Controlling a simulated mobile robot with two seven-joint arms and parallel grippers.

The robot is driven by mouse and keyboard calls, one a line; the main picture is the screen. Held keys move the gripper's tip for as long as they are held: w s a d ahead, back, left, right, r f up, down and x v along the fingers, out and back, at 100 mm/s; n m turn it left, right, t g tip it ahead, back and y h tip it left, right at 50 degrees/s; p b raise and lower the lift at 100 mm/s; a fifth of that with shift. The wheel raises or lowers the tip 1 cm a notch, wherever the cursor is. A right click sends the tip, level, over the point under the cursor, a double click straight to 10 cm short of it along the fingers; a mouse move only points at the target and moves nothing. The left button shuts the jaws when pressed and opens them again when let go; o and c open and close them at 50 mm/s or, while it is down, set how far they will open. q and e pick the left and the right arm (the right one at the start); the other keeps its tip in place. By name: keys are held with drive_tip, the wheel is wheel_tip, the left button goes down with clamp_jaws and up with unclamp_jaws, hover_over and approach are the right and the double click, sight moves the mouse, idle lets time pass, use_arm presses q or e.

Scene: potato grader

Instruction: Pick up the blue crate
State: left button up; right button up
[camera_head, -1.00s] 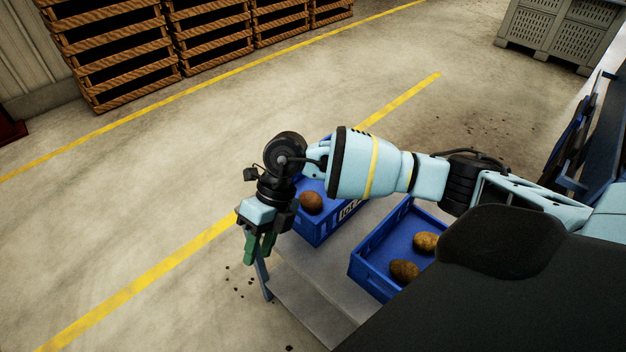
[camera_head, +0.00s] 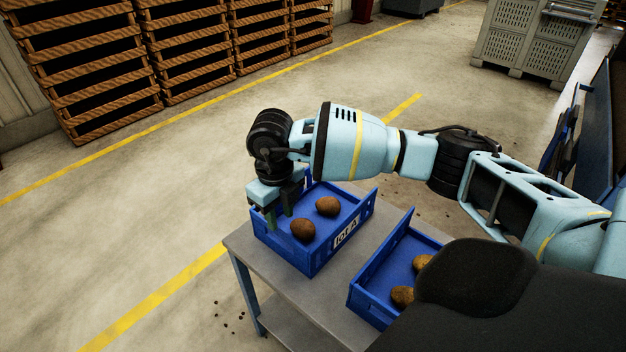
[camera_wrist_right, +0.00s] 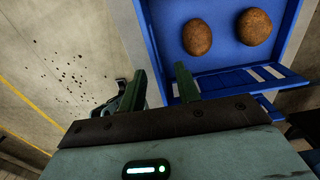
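A blue crate (camera_head: 318,262) with a white "lot A" label stands upright on a grey table and holds two brown potatoes. My right gripper (camera_head: 277,217) is at the crate's left end, with its green fingers pointing down by the end wall. In the right wrist view the gripper (camera_wrist_right: 163,88) is open, its fingers apart. The crate (camera_wrist_right: 235,82) lies just past them, and a side wall shows between the two fingers in the picture. I cannot tell if they touch it. A second blue crate (camera_head: 376,304) with potatoes is partly hidden by my own body. My left gripper is not in view.
The grey table (camera_head: 250,240) has a narrow bare strip at its left edge and between the crates. Stacked wooden crates (camera_head: 190,50) stand at the back left. A large grey bin (camera_head: 530,40) stands at the back right.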

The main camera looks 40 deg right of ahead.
sight(279, 230)
drive_tip(key=shift+a+f, duration=0.2)
drive_tip(key=shift+f, duration=1.1)
drive_tip(key=shift+a+f, duration=0.2)
drive_tip(key=shift+f, duration=1.05)
clamp_jaws()
drive_tip(key=shift+r, duration=0.1)
